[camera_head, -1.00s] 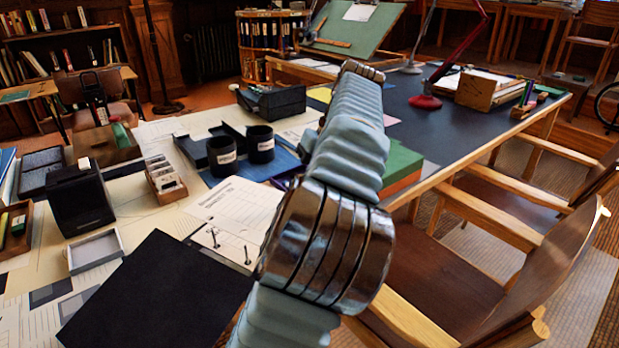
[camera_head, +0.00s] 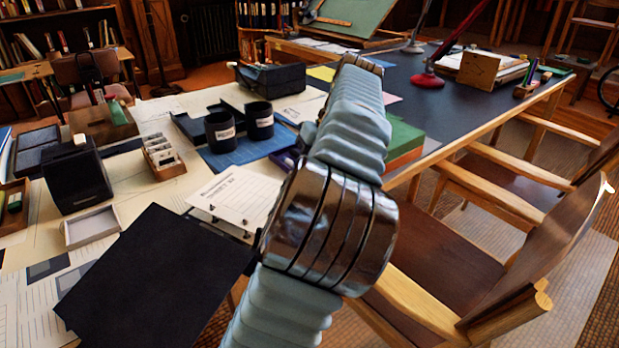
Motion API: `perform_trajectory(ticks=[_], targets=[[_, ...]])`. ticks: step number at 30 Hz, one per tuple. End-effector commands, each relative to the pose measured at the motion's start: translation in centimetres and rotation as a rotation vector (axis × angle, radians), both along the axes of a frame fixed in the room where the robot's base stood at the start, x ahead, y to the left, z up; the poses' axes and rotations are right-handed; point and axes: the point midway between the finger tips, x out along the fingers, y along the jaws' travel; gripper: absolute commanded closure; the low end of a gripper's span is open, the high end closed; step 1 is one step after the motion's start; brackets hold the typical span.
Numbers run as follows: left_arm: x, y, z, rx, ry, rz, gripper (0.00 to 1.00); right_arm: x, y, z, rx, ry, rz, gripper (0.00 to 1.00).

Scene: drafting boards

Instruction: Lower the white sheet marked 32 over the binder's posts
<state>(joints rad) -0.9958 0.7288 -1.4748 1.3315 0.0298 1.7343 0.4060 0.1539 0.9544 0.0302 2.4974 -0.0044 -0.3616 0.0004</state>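A white sheet (camera_head: 237,197) with printed heading text lies left of my arm in the head view; the number in its heading is too small to read surely. Small dark posts (camera_head: 214,212) show along its near edge. I cannot tell whether the sheet is around the posts or just beside them. A large black flat panel (camera_head: 150,275), perhaps the binder's cover, lies in front of the sheet, to its left. One ribbed pale arm of mine with metal rings crosses the middle and hides the sheet's right side. Neither gripper's fingers show.
Two black cups (camera_head: 220,131) stand on a blue folder (camera_head: 235,153) behind the sheet. A white tray (camera_head: 91,228), a black box (camera_head: 76,177) and a card holder (camera_head: 161,156) stand left. Green books (camera_head: 404,140) lie right of my arm. Wooden chairs (camera_head: 440,235) border the desk.

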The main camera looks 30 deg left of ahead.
Motion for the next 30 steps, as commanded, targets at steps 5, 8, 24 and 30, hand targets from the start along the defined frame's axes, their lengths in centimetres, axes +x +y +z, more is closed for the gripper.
perform_trajectory(ticks=[5,8,24,30], targets=[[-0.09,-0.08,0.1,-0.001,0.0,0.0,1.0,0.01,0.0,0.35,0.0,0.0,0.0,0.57],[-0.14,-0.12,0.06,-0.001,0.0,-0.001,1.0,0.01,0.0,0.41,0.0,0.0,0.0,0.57],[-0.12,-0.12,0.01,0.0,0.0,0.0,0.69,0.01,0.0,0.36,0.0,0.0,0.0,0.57],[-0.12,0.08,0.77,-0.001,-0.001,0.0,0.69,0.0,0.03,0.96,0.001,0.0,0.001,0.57]])
